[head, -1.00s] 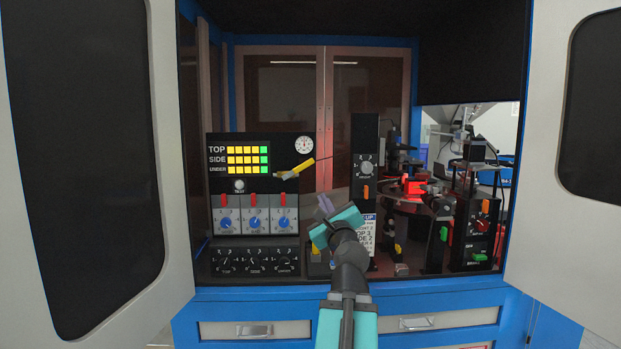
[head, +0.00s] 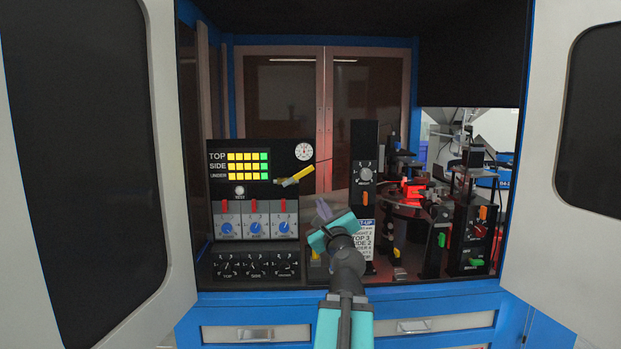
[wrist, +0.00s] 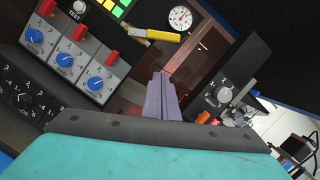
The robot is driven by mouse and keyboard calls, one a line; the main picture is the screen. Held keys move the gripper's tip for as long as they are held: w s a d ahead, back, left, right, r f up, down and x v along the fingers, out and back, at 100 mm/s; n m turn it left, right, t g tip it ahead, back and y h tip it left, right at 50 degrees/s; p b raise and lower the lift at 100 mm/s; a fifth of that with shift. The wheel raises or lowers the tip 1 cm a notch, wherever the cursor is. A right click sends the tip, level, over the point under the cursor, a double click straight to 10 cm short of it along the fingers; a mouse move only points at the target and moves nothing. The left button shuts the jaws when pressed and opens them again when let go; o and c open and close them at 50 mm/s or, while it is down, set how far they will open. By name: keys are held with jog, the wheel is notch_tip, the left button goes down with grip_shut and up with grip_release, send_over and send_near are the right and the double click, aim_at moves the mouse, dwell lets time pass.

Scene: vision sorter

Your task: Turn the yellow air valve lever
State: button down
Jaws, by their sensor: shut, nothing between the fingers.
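The yellow air valve lever (head: 297,175) sticks out at the right side of the black control panel, below a round white gauge (head: 304,152). It slants up to the right in the head view. In the wrist view the yellow lever (wrist: 155,35) lies near the top, tilted slightly down to the right, with the gauge (wrist: 180,17) at its upper right. My gripper (head: 323,208) is below and a little right of the lever, apart from it. In the wrist view its purple fingers (wrist: 161,92) are together with nothing between them, pointing up toward the lever's side of the panel.
The control panel has a lit TOP/SIDE/UNDER display (head: 248,164), several blue knobs with red switches, and a lower black dial box (head: 255,265). A tall black post with a dial (head: 365,173) stands right of my gripper. Open cabinet doors (head: 165,130) flank the opening.

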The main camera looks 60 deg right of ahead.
aim_at(298, 176)
jog(key=shift+w+d+r+p, duration=0.3)
jog(key=shift+d+p, duration=0.25)
jog(key=shift+p, duration=1.3)
jog(key=w+d+r+p, duration=0.3)
jog(key=w+r+p, duration=0.1)
jog(key=w+p, duration=0.2)
jog(key=shift+w+d+r+p, duration=0.2)
jog(key=shift+d+r+p, duration=0.05)
jog(key=shift+d+p, duration=0.05)
jog(key=shift+s+d, duration=0.1)
jog(key=shift+s, duration=0.05)
jog(key=shift+r, duration=0.1)
